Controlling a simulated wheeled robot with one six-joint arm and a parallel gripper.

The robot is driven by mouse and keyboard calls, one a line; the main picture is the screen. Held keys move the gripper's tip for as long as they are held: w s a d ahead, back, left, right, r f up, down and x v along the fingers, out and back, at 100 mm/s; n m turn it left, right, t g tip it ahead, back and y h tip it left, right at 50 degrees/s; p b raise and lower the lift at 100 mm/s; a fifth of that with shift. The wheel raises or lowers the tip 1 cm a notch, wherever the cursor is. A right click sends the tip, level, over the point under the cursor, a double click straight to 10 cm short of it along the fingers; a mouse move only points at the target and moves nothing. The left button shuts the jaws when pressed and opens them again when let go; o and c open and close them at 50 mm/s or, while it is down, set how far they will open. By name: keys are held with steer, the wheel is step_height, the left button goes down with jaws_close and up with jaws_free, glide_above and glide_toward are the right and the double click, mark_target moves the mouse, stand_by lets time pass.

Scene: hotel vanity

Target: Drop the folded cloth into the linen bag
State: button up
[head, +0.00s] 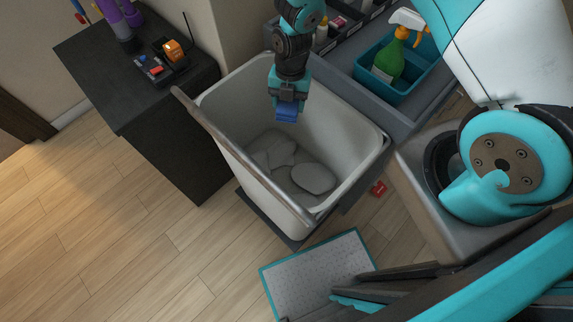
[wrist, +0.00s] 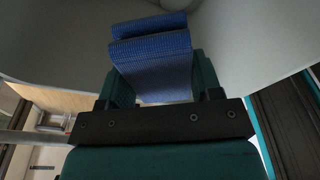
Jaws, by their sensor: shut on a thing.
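A folded blue cloth (head: 286,114) shows at the tip of my gripper (head: 288,100) in the head view. In the wrist view the blue cloth (wrist: 155,62) is folded over and sits between the two fingers of my gripper (wrist: 152,85). The gripper is shut on it and points down over the linen bag (head: 225,110), a large pale open-topped bin with a rail along its left side. The cloth hangs inside the outline of the bag's opening, above the pale linens (head: 312,178) at the bottom. Its exact height over them is hard to tell.
A grey cart (head: 345,80) adjoins the bag, with a teal caddy (head: 385,88) holding a green spray bottle (head: 390,60). A dark cabinet (head: 160,140) stands at left. A small red object (head: 378,188) and a teal-edged panel (head: 318,270) are on the floor. Floor at lower left is clear.

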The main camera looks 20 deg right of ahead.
step_height(320, 180, down, 3)
steer(key=shift+f+b, duration=0.2)
steer(key=shift+b, duration=0.55)
steer(key=o, duration=1)
steer(key=shift+r, duration=0.15)
step_height(320, 180, up, 17)
steer(key=w+d+b, duration=0.1)
steer(key=w+b, duration=0.1)
steer(key=b, duration=0.2)
steer(key=shift+d+b, duration=0.2)
steer(key=shift+b, duration=0.2)
